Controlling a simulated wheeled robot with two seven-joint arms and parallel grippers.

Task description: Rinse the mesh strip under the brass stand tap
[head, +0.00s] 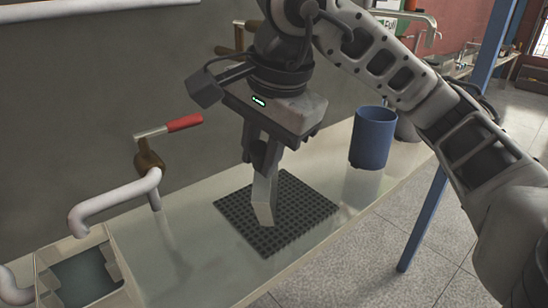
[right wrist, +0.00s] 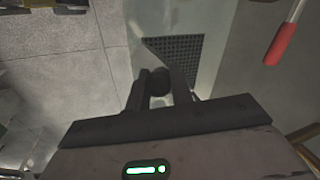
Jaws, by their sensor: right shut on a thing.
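My right gripper (head: 262,158) points down over the counter and is shut on the mesh strip (head: 265,197), a flat pale grey piece hanging below the fingers. The strip's lower end is over a dark perforated mat (head: 309,209); I cannot tell if it touches. In the right wrist view, the gripper (right wrist: 160,82) shows with the strip (right wrist: 165,52) beyond it, partly hidden by the fingers. The brass stand tap (head: 150,160) stands to the left, with a red-ended lever (head: 184,123) and a pale curved spout (head: 118,197) over a basin (head: 84,280). My left gripper is not seen.
A blue cup (head: 372,138) stands on the counter (head: 190,245), right of the mat. The wall runs close behind the tap. A blue post (head: 425,220) rises in front of the counter. The counter between basin and mat is clear.

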